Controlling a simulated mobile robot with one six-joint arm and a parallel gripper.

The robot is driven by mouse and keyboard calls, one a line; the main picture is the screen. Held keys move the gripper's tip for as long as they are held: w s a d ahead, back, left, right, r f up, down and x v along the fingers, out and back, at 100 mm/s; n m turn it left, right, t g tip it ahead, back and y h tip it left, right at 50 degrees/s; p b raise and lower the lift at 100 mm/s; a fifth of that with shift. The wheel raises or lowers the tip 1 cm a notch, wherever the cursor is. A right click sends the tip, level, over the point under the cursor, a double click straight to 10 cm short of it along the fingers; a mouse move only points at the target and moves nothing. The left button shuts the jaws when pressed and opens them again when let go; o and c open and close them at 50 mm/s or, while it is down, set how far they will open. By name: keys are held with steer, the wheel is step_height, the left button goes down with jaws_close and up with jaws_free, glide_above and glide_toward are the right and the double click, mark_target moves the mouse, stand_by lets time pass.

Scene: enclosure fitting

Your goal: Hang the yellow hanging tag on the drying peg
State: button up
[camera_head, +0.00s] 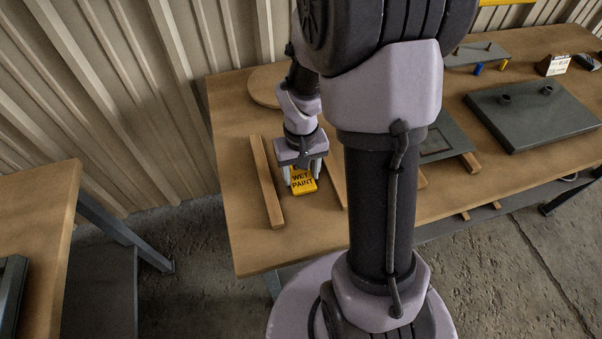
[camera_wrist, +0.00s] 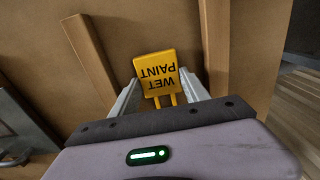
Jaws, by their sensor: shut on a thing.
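The yellow hanging tag (camera_head: 303,184), printed WET PAINT, is between the two fingers of my gripper (camera_head: 302,176), over the wooden table. In the wrist view the tag (camera_wrist: 157,72) shows upside down, with two narrow yellow strips at its lower end, and the fingers of my gripper (camera_wrist: 160,92) stand close on both sides. My gripper is shut on the tag. I cannot tell whether the tag touches the table top. I cannot single out the drying peg; short upright posts show on a grey plate (camera_head: 462,57) at the back right, and my arm hides part of the table.
Wooden strips lie on the table (camera_head: 240,200) either side of the tag; the left strip (camera_head: 266,183) is nearest. A round wooden board (camera_head: 263,88) lies behind. A thick dark plate (camera_head: 545,122) with two short knobs is on the right. A corrugated wall (camera_head: 130,90) stands behind.

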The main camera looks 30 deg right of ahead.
steer(key=shift+f, duration=0.25)
steer(key=o, duration=1.3)
steer(key=shift+r, duration=0.1)
